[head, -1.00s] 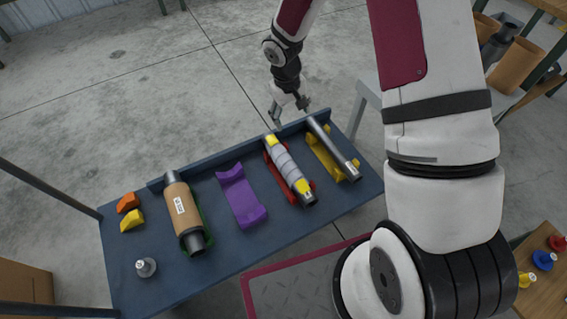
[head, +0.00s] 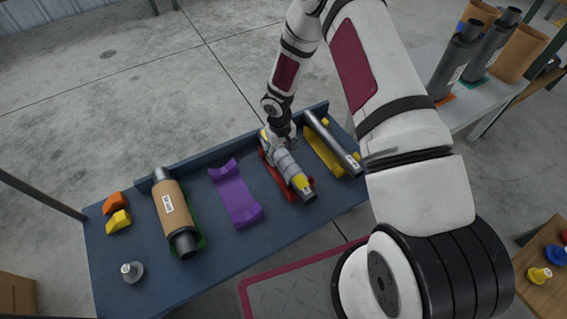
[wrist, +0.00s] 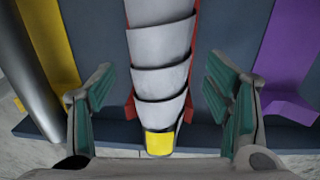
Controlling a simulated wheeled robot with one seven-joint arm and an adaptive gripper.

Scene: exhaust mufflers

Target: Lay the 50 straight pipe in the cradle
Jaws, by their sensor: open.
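A plain grey straight pipe (head: 328,138) lies in the yellow cradle (head: 319,152); its label is too small to read. A grey banded pipe with yellow ends (head: 286,166) lies in the red cradle (head: 309,183). The purple cradle (head: 236,196) is empty. My gripper (head: 279,143) is at the far end of the banded pipe. In the wrist view, my open gripper (wrist: 160,95) has one finger on each side of the banded pipe (wrist: 160,55), with gaps between. The plain pipe (wrist: 30,75) is outside the fingers at left.
A brown muffler (head: 173,208) lies in a green cradle (head: 203,243) on the blue bench (head: 140,275). Orange and yellow blocks (head: 117,211) and a small grey knob (head: 132,271) are at left. A raised lip (head: 215,153) runs along the bench's back. More pipes (head: 460,58) stand at upper right.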

